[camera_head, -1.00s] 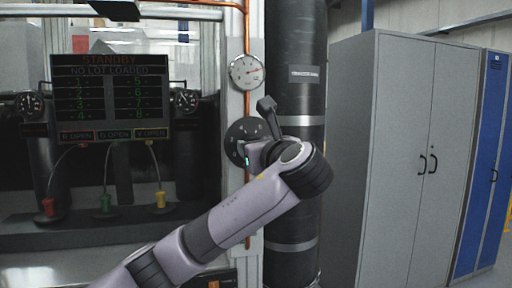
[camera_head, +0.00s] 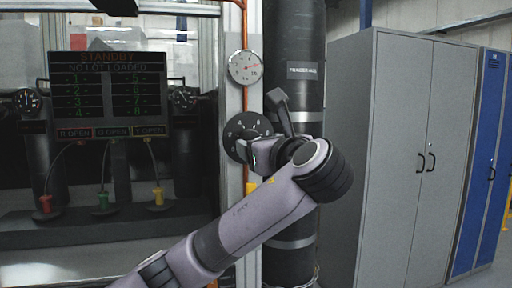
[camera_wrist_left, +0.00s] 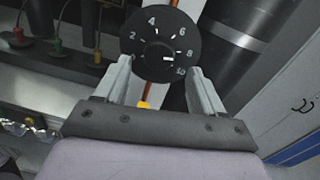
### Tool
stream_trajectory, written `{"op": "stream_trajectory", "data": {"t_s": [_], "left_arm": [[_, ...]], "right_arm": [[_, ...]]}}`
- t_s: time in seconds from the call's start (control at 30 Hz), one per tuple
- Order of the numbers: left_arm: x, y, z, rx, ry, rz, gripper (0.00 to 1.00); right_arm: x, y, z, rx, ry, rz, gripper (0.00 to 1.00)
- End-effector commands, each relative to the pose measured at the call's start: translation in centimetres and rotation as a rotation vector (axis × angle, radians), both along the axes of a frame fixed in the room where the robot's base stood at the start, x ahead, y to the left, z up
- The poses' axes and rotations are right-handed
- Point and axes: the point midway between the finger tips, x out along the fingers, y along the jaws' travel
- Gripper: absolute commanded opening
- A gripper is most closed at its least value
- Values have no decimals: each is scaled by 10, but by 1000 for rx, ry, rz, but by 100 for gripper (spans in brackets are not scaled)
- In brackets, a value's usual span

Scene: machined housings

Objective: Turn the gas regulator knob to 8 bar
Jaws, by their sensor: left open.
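The regulator knob is a round black dial (camera_head: 238,130) on the post left of the dark cylinder; my gripper partly covers it in the head view. In the left wrist view the dial (camera_wrist_left: 152,32) shows white numbers 2 to 10. Its small white mark points right, near 8 and 10; the exact value is hard to read. My left gripper (camera_head: 258,150) is open in front of the dial. In the wrist view its fingertips (camera_wrist_left: 160,68) stand either side of the dial's lower part, with nothing visibly held. My right gripper is not in view.
A round gauge (camera_head: 245,67) with a red needle hangs above the dial. The dark cylinder (camera_head: 295,40) stands close on the right, then grey cabinets (camera_head: 395,150). A display (camera_head: 110,95) reading STANDBY and several coloured plugs are at left.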

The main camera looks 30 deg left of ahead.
Motion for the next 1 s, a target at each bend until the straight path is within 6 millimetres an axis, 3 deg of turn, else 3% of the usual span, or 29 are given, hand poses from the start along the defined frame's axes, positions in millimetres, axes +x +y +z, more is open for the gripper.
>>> {"op": "stream_trajectory", "data": {"t_s": [0.33,1.0], "left_arm": [[-17,-23,-2,-3,2,0,69],[-17,-25,-4,-6,3,-3,69]], "right_arm": [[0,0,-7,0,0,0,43],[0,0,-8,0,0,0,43]]}}
